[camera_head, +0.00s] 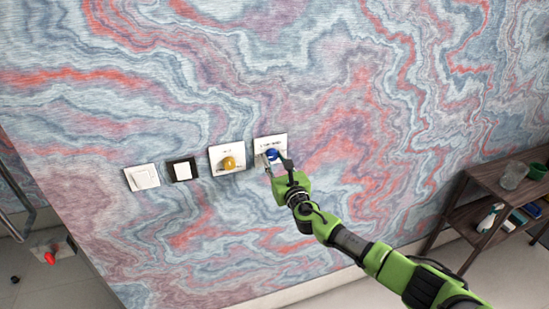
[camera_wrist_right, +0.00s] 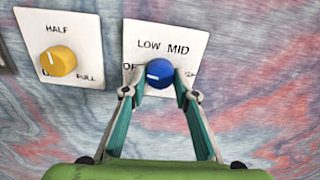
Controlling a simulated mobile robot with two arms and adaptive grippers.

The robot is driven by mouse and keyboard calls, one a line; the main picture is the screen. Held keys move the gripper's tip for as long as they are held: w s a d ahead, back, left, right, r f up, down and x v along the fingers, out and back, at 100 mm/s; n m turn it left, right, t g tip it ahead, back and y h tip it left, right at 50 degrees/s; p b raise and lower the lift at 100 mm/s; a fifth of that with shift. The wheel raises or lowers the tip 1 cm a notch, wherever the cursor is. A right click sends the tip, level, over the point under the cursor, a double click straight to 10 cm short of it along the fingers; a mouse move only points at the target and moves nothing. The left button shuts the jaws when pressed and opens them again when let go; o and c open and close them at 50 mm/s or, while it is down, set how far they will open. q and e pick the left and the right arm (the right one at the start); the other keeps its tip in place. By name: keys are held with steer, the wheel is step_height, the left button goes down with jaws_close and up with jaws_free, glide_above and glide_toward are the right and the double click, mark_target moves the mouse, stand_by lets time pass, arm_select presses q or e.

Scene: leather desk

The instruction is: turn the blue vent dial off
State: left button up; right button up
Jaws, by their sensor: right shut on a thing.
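The blue vent dial (camera_head: 272,154) sits on a white wall plate in the head view. In the right wrist view the blue dial (camera_wrist_right: 159,74) is on a plate (camera_wrist_right: 135,34) lettered LOW and MID, with partly hidden lettering at left and right. A white mark on the dial points to the left. My right gripper (camera_wrist_right: 158,88) is shut on the dial, with one finger on each side of it. In the head view my right gripper (camera_head: 274,162) reaches the dial from the lower right. My left gripper is not in view.
A yellow dial (camera_head: 229,163) on its own plate is just left of the blue one. A black-framed switch (camera_head: 182,169) and a white switch (camera_head: 142,177) are further left. A dark wooden shelf (camera_head: 490,185) stands at the right.

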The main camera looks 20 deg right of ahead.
steer(key=shift+n, duration=0.6)
steer(key=shift+f, duration=0.1)
steer(key=o, duration=1.1)
steer(key=s, duration=1.2)
steer(key=shift+d, duration=0.25)
steer(key=shift+f, duration=0.1)
